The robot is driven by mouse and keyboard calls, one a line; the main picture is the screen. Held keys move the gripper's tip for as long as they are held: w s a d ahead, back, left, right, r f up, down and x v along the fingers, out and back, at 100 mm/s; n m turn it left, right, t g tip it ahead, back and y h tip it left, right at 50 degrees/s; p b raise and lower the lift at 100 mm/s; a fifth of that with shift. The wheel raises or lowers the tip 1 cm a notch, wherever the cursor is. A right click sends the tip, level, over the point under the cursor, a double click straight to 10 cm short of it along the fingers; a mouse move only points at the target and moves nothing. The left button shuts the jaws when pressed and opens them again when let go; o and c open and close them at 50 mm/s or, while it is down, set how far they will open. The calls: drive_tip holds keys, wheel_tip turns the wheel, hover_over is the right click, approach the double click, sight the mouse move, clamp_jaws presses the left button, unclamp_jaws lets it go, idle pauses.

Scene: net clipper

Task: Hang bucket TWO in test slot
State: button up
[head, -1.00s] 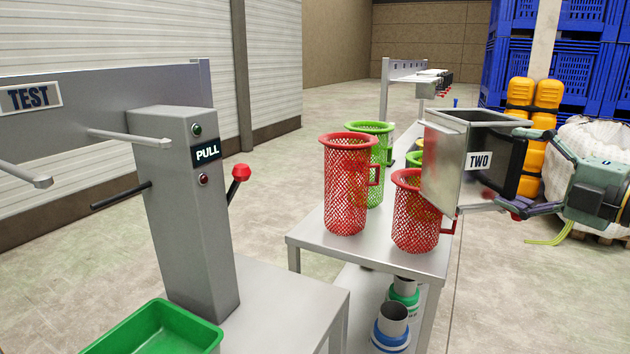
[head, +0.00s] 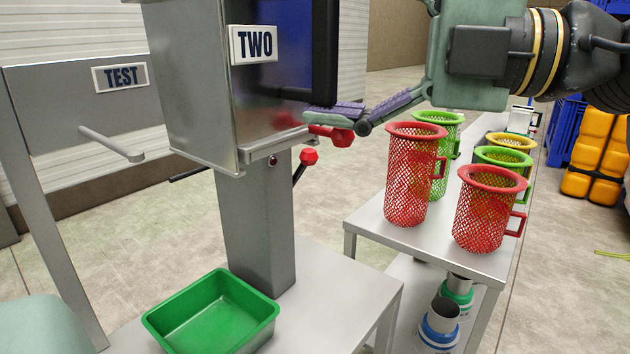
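Bucket TWO (head: 195,85) is a grey metal box with a white TWO label, large in the upper middle of the head view. My gripper (head: 335,118) is shut on its right side and holds it up in the air. One finger shows along the lower right; the other is hidden. The TEST sign (head: 121,77) is on a grey panel at the left. Below it a light peg (head: 112,143) sticks out, left of the bucket and apart from it in the picture. The bucket hides the right end of the panel and the top of the grey post (head: 262,235).
A red-knobbed lever (head: 308,157) is on the post. A green tray (head: 213,315) sits on the bench below. Red mesh baskets (head: 408,180), with green and yellow ones behind, stand on the metal table (head: 375,228) at the right. Blue crates and orange containers are farther back.

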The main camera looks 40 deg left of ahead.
wheel_tip(320, 180, down, 12)
drive_tip(key=s+b, duration=0.1)
drive_tip(key=b, duration=0.4)
drive_tip(key=s+a+p, duration=0.1)
drive_tip(key=s+a, duration=0.1)
drive_tip(key=a, duration=1.5)
drive_tip(key=shift+a, duration=0.2)
idle(0.5)
drive_tip(key=shift+d, duration=0.2)
idle(0.7)
drive_tip(key=shift+f+b, duration=0.95)
drive_tip(key=shift+f, duration=0.45)
idle(0.4)
drive_tip(key=o, duration=1.4)
drive_tip(key=shift+o, duration=0.9)
